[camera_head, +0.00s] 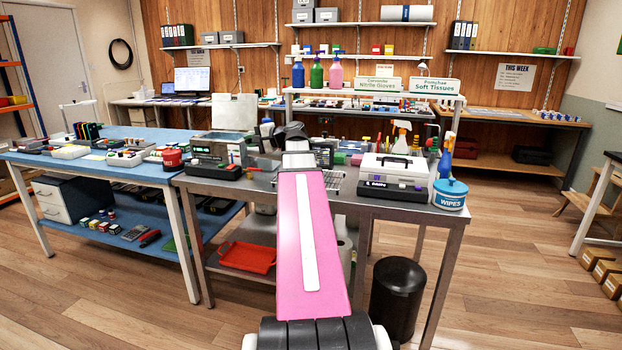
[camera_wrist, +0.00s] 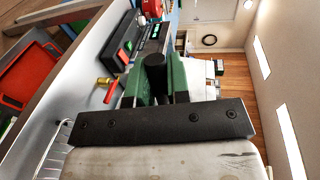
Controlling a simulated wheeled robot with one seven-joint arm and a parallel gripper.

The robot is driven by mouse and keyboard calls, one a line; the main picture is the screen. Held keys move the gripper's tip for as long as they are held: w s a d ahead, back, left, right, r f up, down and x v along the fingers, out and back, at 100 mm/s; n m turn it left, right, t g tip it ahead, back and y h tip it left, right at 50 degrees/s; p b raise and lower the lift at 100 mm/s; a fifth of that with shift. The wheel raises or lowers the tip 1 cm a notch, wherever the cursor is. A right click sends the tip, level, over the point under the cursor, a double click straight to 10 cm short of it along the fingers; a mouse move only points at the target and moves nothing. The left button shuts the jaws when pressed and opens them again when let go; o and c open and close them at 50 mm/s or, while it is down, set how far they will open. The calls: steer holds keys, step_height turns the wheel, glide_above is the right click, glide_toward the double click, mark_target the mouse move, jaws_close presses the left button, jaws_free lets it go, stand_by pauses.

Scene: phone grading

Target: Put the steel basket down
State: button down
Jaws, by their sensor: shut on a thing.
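The steel basket (camera_head: 335,181) shows as a wire grid just right of my pink arm, over the steel bench, partly hidden by the arm. Its wires (camera_wrist: 56,150) also show at the lower left of the wrist view. My gripper (camera_wrist: 158,75) has green fingers closed around a dark, round grip, which appears to be the basket's handle. In the head view the gripper is mostly hidden behind my arm. I cannot tell whether the basket's underside touches the bench.
The steel bench (camera_head: 345,203) holds a grey device with a display (camera_head: 214,155) on the left, and a white machine with a handled lid (camera_head: 395,174) and a blue wipes tub (camera_head: 450,194) on the right. A brass valve with a red lever (camera_wrist: 108,86) is close to the gripper.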

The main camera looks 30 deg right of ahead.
steer(key=s+d+f+y, duration=0.1)
steer(key=s+d+f, duration=0.1)
steer(key=d+f, duration=0.2)
steer(key=s+d+f+n+g, duration=0.1)
steer(key=s+d+f, duration=0.2)
steer(key=d, duration=0.7)
steer(key=shift+s+f+n+g+y, duration=0.3)
steer(key=shift+f+y, duration=0.1)
steer(key=shift+f, duration=0.6)
steer(key=c, duration=1.1)
jaws_free()
steer(key=shift+f, duration=0.15)
steer(key=v, duration=1.2)
